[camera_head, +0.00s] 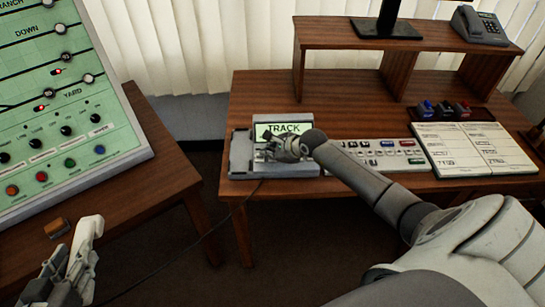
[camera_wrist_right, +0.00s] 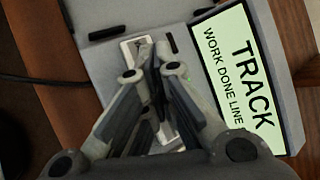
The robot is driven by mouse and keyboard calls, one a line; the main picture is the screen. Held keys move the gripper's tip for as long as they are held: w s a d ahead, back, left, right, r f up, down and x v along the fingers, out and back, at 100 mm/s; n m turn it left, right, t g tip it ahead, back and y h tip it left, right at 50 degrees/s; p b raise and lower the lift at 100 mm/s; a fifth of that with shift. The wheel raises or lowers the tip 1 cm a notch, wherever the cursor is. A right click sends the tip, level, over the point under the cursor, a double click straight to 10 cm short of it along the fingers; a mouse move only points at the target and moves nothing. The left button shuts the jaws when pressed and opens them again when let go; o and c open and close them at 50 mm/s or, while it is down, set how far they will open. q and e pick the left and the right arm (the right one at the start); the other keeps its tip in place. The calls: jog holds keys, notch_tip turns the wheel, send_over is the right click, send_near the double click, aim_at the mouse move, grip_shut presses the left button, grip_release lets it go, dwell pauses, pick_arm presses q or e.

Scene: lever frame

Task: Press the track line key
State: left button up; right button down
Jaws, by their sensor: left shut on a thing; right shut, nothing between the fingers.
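The track line unit is a grey box (camera_head: 240,160) on the middle desk, with a pale green label (camera_head: 285,130) reading TRACK. In the right wrist view the label (camera_wrist_right: 235,75) reads TRACK WORK DONE LINE. Beside it, a long white-edged key (camera_wrist_right: 128,43) is set in the grey face, its middle hidden by my fingers. My right gripper (camera_head: 266,152) is shut and empty, its tips (camera_wrist_right: 151,58) over the key; contact cannot be told. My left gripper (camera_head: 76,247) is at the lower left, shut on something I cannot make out.
A green panel (camera_head: 50,105) with knobs and buttons stands at left. A button keyboard (camera_head: 375,155) and paper sheets (camera_head: 465,148) lie right of the unit. A shelf (camera_head: 400,35) with a phone (camera_head: 479,25) is behind. A small brown block (camera_head: 57,228) sits near my left gripper.

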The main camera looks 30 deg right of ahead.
aim_at(270, 159)
pick_arm(q)
jog(key=shift+r, duration=0.15)
pick_arm(e)
jog(key=shift+r, duration=0.1)
pick_arm(q)
jog(key=shift+r+p, duration=0.45)
jog(key=shift+p, duration=0.05)
pick_arm(e)
jog(key=shift+r, duration=0.65)
